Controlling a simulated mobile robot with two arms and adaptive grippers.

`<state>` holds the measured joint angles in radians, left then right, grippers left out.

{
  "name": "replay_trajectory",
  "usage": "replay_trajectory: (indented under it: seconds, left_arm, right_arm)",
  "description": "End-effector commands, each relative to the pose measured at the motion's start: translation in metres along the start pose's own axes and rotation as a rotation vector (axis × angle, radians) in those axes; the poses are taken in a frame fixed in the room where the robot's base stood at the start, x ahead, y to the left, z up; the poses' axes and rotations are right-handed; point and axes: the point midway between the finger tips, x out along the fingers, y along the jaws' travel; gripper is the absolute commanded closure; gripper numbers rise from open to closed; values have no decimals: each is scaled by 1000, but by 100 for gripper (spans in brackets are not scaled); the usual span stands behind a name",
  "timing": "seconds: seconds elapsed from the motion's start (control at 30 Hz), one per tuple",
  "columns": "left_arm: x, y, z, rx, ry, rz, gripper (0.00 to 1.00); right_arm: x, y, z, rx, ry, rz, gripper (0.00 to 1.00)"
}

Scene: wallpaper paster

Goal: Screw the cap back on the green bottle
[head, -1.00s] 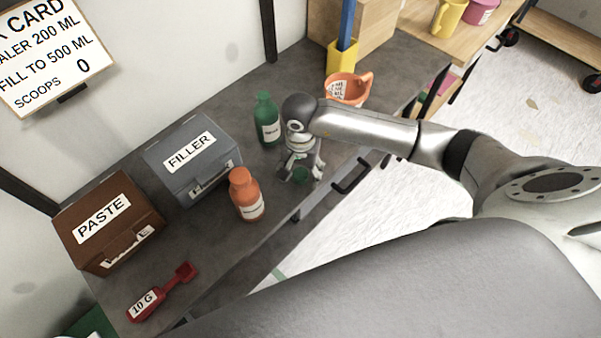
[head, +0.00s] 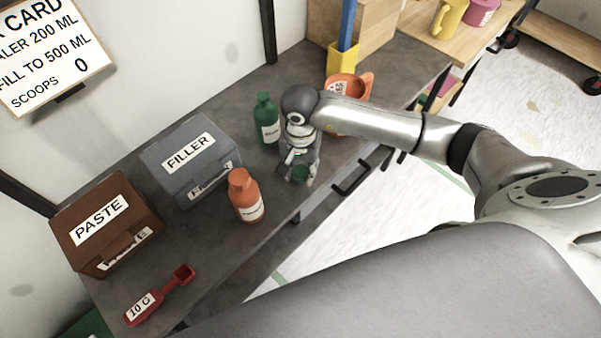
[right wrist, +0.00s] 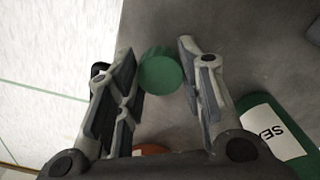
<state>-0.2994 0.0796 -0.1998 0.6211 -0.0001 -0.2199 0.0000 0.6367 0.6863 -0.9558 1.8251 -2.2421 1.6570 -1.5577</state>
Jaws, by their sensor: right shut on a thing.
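The green bottle (head: 266,122) stands upright on the grey bench, just left of my right wrist. Part of it, with a white label, also shows at the lower right of the right wrist view (right wrist: 262,118). My right gripper (head: 300,172) points down near the bench's front edge, in front of and to the right of the bottle. It is shut on the round green cap (right wrist: 160,72), which shows between the fingertips in the right wrist view. The cap is apart from the bottle. My left gripper is not in view.
An orange bottle (head: 245,197) stands left of my right gripper. Behind are the grey FILLER box (head: 165,160) and brown PASTE box (head: 75,250). A red scoop (head: 160,297) lies front left. An orange jug (head: 347,84) sits behind my right forearm.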

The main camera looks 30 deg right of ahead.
Motion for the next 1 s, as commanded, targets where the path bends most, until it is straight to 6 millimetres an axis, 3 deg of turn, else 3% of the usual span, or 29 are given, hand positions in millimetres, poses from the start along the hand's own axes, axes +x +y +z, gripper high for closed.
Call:
replay_trajectory:
  seconds: [0.07, 0.37, 0.7, 1.0]
  left_arm:
    - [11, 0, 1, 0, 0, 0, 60]
    - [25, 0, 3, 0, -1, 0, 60]
    - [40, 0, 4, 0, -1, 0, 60]
    - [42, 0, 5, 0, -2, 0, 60]
  right_arm:
    - [-12, 0, 0, -3, 6, -5, 74]
    - [-72, 15, 52, -7, 6, -6, 74]
    - [-100, 35, 116, -5, 3, -4, 74]
    - [-110, 40, 134, 0, 1, 0, 74]
